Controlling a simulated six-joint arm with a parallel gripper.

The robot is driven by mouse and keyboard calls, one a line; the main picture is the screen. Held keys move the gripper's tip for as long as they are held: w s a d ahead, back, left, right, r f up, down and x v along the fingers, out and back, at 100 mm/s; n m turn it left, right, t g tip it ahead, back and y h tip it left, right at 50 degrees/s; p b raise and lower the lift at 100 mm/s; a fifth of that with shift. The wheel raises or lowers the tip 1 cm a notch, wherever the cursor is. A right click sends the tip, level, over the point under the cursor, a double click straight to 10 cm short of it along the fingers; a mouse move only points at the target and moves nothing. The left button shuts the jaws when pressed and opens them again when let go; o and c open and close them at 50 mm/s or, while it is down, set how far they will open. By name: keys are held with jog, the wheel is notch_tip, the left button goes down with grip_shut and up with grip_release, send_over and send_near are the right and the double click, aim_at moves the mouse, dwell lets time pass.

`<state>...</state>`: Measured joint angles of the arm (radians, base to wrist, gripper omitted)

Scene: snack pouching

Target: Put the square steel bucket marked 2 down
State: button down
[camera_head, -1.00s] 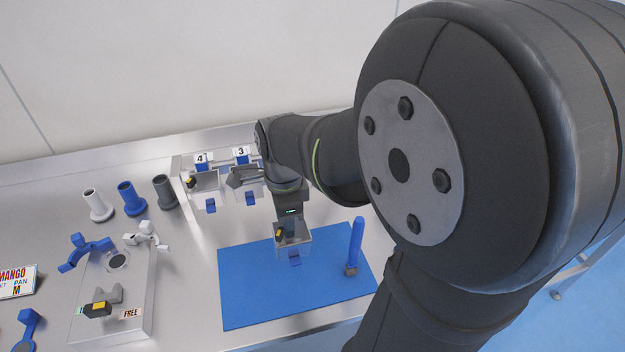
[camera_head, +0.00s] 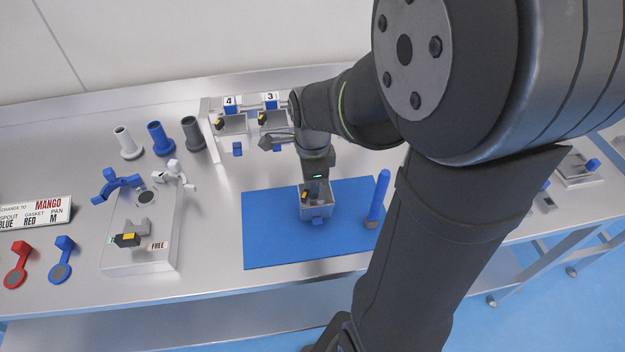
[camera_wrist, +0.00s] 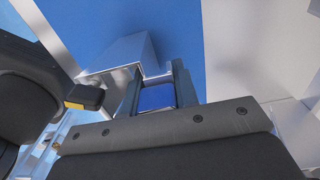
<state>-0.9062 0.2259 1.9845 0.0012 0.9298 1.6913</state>
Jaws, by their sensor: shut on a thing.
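The square steel bucket (camera_head: 314,205) is at the blue mat (camera_head: 268,243), under my gripper (camera_head: 317,184). A blue tab shows on its front, and a black and yellow piece shows at its top. I cannot read a number on it. In the wrist view my gripper (camera_wrist: 157,92) is shut on the bucket's blue handle part, and the steel bucket wall (camera_wrist: 125,52) is just beyond the fingers, with blue mat behind. Whether the bucket's base touches the mat is hard to tell.
Buckets marked 4 (camera_head: 231,124) and 3 (camera_head: 270,119) hang on a rack behind. A blue upright stick (camera_head: 378,196) stands at the mat's right. Several spouts (camera_head: 160,139) stand at the left. A steel block (camera_head: 140,245) marked FREE is left of the mat.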

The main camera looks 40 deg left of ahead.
jog(key=shift+f, duration=0.6)
jog(key=c, duration=1)
grip_release()
jog(key=shift+c, duration=0.2)
notch_tip(320, 180, up, 18)
jog(key=shift+f, duration=0.25)
notch_tip(320, 180, down, 18)
jog(key=shift+r, duration=0.45)
